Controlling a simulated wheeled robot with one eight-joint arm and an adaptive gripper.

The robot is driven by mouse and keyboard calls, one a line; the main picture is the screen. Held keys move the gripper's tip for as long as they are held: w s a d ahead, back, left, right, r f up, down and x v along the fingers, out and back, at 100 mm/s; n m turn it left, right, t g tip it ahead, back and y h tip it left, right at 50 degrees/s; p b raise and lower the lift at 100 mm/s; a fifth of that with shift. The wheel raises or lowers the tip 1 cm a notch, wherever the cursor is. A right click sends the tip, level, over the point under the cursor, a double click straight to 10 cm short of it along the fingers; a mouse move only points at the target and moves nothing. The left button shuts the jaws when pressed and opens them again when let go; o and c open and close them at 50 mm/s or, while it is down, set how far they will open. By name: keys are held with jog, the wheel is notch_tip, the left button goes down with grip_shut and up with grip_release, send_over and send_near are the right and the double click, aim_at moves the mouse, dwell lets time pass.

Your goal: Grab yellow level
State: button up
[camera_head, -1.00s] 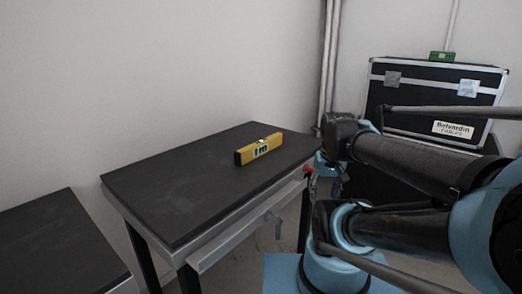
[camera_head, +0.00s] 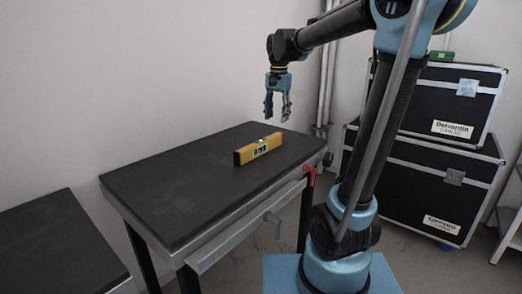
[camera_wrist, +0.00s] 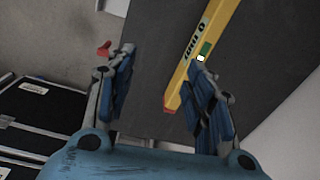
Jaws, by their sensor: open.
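The yellow level (camera_head: 257,149) stands on its long edge on the dark tabletop (camera_head: 170,187), near the table's right part. My gripper (camera_head: 277,118) points down above the table, a little above and to the right of the level, with its fingers apart and empty. In the wrist view the level (camera_wrist: 205,42) runs slantwise from the top to just between the fingers, nearer the right finger. The right finger hides a bit of its side. The open gripper (camera_wrist: 160,95) shows there with a clear gap between the fingers.
A second dark table (camera_head: 60,245) stands at the lower left. Black cases (camera_head: 420,185) are stacked at the right, with a green box (camera_head: 441,56) on top. The tabletop is otherwise clear.

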jog(key=r+m, duration=0.1)
jog(key=r, duration=0.1)
send_over(261, 141)
jog(key=f, duration=0.1)
jog(key=shift+m, duration=0.3)
notch_tip(261, 141, down, 17)
jog(key=shift+w+a+r, duration=0.1)
jog(key=shift+w, duration=0.05)
dwell(0.3)
grip_shut()
